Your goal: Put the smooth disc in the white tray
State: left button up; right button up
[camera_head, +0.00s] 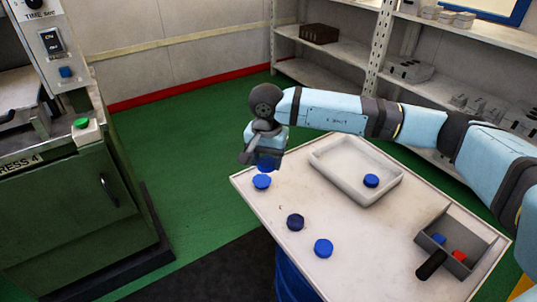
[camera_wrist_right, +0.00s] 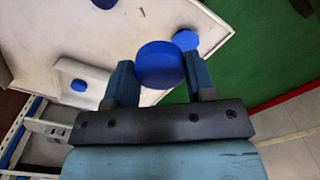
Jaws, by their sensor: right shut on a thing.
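My right gripper (camera_head: 264,158) is shut on a blue disc (camera_wrist_right: 160,65), held between its two fingers above the table's far left edge. The held disc's face and side look smooth in the right wrist view; in the head view (camera_head: 268,165) it is partly hidden by the gripper. The white tray (camera_head: 335,180) lies on the table to the right of the gripper, with one blue disc (camera_head: 371,181) in it. It also shows in the right wrist view (camera_wrist_right: 60,68). My left gripper is in neither view.
A blue disc (camera_head: 262,182) lies just below the held one. A darker disc (camera_head: 295,222) and another blue disc (camera_head: 323,248) lie nearer. A grey bin (camera_head: 480,240) with blue and red pieces and a dark handle stands at the right. The green press (camera_head: 60,210) stands left.

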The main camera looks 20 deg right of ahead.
aim_at(341, 161)
jog(key=i+j+z, duration=0.1)
jog(key=j+z, duration=0.15)
jog(key=j, duration=0.35)
jog(key=j+z, duration=0.25)
jog(key=j, duration=0.35)
jog(key=i+j+z, duration=0.8)
jog(key=i+z, duration=0.2)
jog(key=i+j+z, duration=0.35)
jog(key=i, duration=0.2)
